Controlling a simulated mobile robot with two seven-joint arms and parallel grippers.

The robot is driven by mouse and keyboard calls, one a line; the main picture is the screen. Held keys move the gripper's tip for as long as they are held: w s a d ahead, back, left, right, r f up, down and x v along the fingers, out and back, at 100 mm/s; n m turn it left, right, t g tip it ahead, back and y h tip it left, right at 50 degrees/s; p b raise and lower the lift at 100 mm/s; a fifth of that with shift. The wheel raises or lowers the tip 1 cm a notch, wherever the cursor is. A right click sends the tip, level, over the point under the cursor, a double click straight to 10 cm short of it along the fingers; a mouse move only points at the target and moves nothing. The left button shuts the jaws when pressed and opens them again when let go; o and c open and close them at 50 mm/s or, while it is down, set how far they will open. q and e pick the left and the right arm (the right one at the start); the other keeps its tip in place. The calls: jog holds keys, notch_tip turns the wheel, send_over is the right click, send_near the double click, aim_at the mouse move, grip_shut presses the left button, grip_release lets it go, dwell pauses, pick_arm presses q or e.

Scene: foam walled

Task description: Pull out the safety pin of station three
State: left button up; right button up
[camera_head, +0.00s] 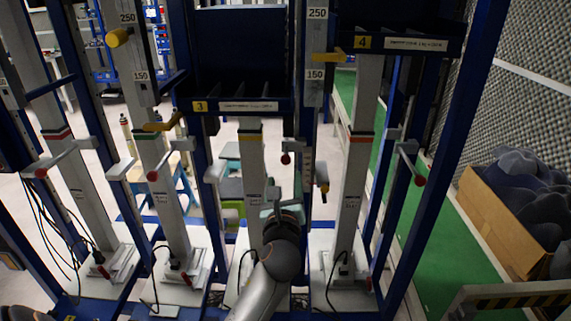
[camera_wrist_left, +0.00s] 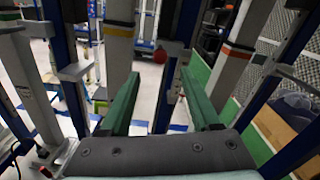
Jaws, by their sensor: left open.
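The station three label (camera_head: 200,106) is on the blue crossbar above a pale column (camera_head: 250,170) with a yellow band. A red-knobbed lever (camera_head: 286,158) hangs right of this column; a red ball (camera_wrist_left: 160,56) also shows beyond the fingers in the left wrist view. A small yellow handle (camera_head: 322,187) is on the post further right. I cannot tell which part is the safety pin. My left gripper (camera_head: 274,203) is low, in front of the column and below the red knob. In the left wrist view its green fingers (camera_wrist_left: 160,100) are wide apart and empty. My right gripper is not in view.
Blue uprights (camera_head: 299,90) stand close on both sides. Station four (camera_head: 362,42) is right, with a red-knobbed lever (camera_head: 419,180). Black cables hang near the column bases. A cardboard box (camera_head: 500,225) with dark lumps stands far right on the green floor strip.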

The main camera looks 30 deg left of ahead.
aim_at(286, 162)
pick_arm(q)
jog(key=x, duration=0.8)
jog(key=shift+w+a, duration=0.1)
jog(key=shift+w, duration=0.2)
jog(key=shift+c, duration=0.3)
grip_shut()
dwell(0.7)
